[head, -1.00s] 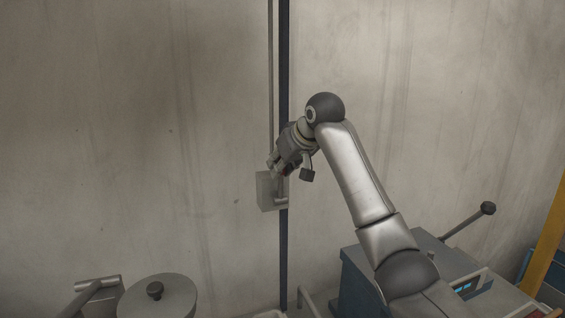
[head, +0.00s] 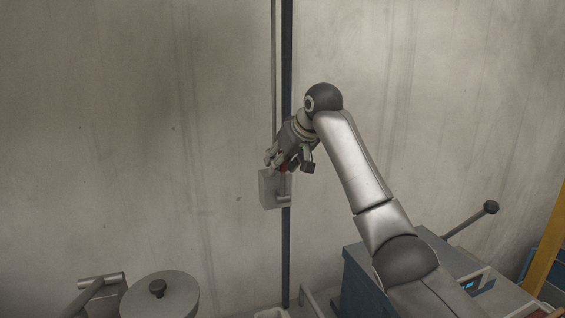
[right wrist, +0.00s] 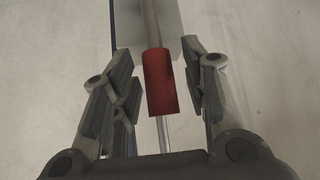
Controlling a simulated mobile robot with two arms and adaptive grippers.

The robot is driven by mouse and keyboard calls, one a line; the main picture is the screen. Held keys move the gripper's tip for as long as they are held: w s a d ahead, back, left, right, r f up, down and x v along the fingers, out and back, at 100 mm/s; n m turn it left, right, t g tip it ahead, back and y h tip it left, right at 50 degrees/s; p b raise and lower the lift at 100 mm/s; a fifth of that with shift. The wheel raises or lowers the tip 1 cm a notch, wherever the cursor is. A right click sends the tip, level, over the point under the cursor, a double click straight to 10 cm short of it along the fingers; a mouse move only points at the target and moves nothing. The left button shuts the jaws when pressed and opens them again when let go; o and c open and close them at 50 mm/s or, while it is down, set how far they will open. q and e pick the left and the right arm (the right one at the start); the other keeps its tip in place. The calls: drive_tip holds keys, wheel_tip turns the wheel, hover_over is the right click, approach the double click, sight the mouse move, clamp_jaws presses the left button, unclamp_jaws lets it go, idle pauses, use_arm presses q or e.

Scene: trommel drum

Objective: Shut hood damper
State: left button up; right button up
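The damper control looks like a grey box (head: 268,190) on a dark vertical post (head: 286,240), with a thin rod (head: 273,70) running up above it. A red grip on its lever (right wrist: 160,82) lies between the fingers of my right gripper (right wrist: 162,88) in the right wrist view, with a gap on both sides. In the head view my right gripper (head: 289,164) is just above the box, and its fingers hide most of the red grip. The right gripper is open. My left gripper is not in view.
A grey wall stands behind the post. A round grey lid with a dark knob (head: 160,298) is at lower left, beside a grey bar handle (head: 100,281). A blue cabinet (head: 360,285) and a ball-ended lever (head: 470,220) are at lower right. The wall area left of the post is clear.

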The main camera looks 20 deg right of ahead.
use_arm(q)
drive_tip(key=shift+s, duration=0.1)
use_arm(e)
drive_tip(key=v, duration=1.2)
drive_tip(key=shift+d+f, duration=0.1)
drive_tip(key=shift+f, duration=0.05)
idle(0.4)
